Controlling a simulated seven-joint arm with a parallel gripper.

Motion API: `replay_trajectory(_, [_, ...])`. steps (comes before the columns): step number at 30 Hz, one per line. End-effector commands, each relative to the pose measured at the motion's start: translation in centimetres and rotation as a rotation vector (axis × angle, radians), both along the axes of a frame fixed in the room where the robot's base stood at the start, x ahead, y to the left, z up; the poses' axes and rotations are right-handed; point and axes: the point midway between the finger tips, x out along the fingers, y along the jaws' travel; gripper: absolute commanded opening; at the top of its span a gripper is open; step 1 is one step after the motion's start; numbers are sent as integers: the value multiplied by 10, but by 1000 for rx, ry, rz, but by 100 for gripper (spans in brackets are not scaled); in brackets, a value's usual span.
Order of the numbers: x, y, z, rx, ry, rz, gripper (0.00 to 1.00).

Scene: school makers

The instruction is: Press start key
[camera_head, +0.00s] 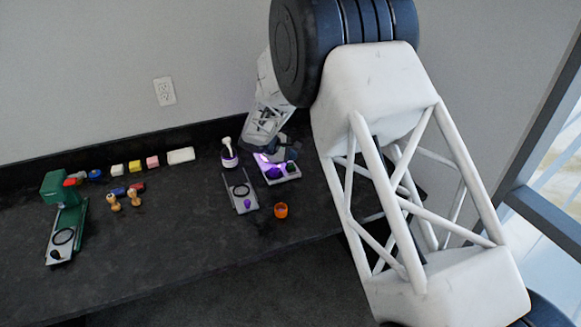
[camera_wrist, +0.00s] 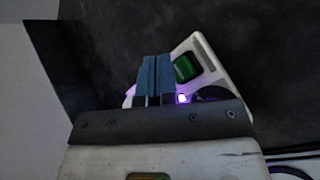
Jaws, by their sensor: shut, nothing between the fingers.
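A small white key panel (camera_wrist: 212,64) lies on the dark counter, tilted in the wrist view. It bears a green square key (camera_wrist: 186,67), a lit purple light (camera_wrist: 183,98) and a dark round part (camera_wrist: 211,93) partly hidden by my gripper's body. No lettering is readable, so I cannot tell which is the start key. My gripper (camera_wrist: 155,58) is shut and empty, its blue fingertips just left of the green key; contact cannot be told. In the head view the panel (camera_head: 291,176) shows under my gripper (camera_head: 284,153), with purple glow on it.
A green press (camera_head: 66,205), wooden stamps (camera_head: 134,197) and coloured blocks stand left. The counter's middle front is clear.

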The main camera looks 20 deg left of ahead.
Motion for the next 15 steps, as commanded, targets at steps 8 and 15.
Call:
replay_trajectory(8, [0, 0, 11, 0, -1, 0, 0])
replay_trajectory(15, [0, 0, 28, 1, 0, -1, 0])
